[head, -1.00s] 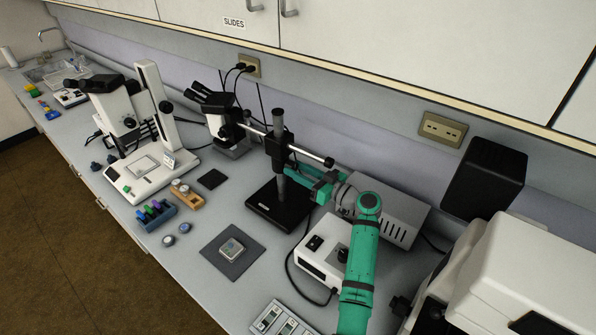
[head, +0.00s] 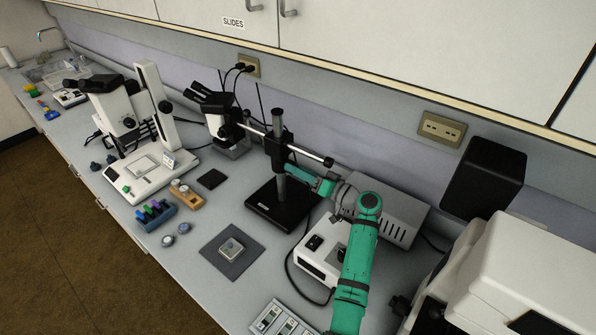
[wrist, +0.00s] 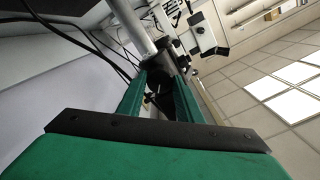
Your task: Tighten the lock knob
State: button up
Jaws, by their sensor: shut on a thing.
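The boom stand's dark clamp block (head: 277,150) sits on an upright post above a black base (head: 290,208). My gripper (head: 297,172) reaches it from the right, with its green fingers against the right side of the block. The wrist view shows the fingers (wrist: 158,82) pointing at the dark clamp block (wrist: 156,68) on the grey post (wrist: 130,25). The fingers are shut on the lock knob, which is mostly hidden between them; only dark parts show there.
A horizontal boom (head: 305,153) carries a small microscope (head: 220,120) left of the post. A white control box (head: 318,262) and a grey vented box (head: 392,215) stand beneath my arm. A dark mat with a sample (head: 232,248) lies front left. Cables hang behind the stand.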

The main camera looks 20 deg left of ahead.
jog(key=shift+d+m, duration=0.1)
jog(key=shift+m, duration=0.5)
jog(key=shift+w+r, duration=0.1)
jog(key=o, duration=1)
jog(key=shift+o, duration=0.2)
jog(key=v, duration=1.1)
